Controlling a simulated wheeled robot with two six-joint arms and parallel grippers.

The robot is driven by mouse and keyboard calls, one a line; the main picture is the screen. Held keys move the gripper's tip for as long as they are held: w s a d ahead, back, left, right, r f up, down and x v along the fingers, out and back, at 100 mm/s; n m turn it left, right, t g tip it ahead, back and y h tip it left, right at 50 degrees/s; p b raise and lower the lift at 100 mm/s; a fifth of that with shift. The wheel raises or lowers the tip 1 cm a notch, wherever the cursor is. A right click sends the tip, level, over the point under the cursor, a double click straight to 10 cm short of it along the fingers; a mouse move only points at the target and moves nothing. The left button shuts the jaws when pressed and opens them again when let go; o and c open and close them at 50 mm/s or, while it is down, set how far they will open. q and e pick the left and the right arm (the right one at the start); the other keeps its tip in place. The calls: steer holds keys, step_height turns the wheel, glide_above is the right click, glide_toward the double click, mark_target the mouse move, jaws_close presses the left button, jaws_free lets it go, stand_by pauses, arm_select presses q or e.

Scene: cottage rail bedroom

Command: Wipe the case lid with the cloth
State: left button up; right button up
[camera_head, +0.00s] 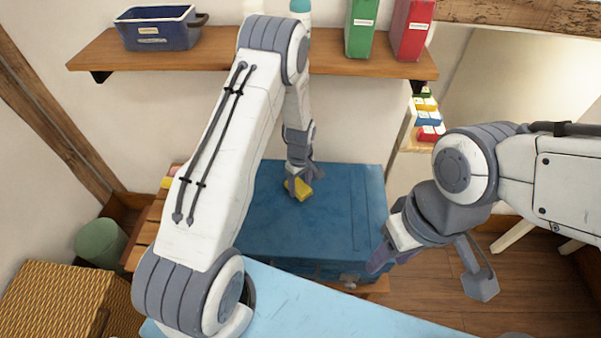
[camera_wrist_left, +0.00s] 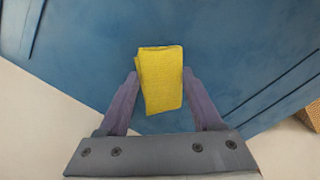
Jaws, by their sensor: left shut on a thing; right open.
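The blue case lid (camera_head: 325,215) lies flat below the shelf in the head view, and it fills much of the left wrist view (camera_wrist_left: 230,50). My left gripper (camera_head: 300,185) is over the lid's back left part. It is shut on a folded yellow cloth (camera_head: 297,188), which shows between the two fingers in the left wrist view (camera_wrist_left: 160,80). The cloth is at or just above the lid; I cannot tell if it touches. My right gripper (camera_head: 430,275) is open and empty, to the right of the case's front corner.
A wooden shelf (camera_head: 225,52) above the case holds a blue bin (camera_head: 158,30), a green binder (camera_head: 360,28) and a red binder (camera_head: 410,30). A wicker box (camera_head: 60,300) and a green round container (camera_head: 100,242) stand at left. A light blue surface (camera_head: 330,308) lies in front. Wooden floor shows at right.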

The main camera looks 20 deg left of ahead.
arm_select(q)
steer(key=shift+d+r+p, duration=0.2)
steer(key=shift+r+p, duration=0.1)
steer(key=shift+r, duration=0.2)
steer(key=shift+d+r+p, duration=0.15)
steer(key=shift+r+p, duration=0.1)
steer(key=shift+r, duration=0.25)
steer(key=shift+r+p, duration=1.4)
steer(key=shift+r, duration=0.55)
steer(key=shift+s, duration=0.1)
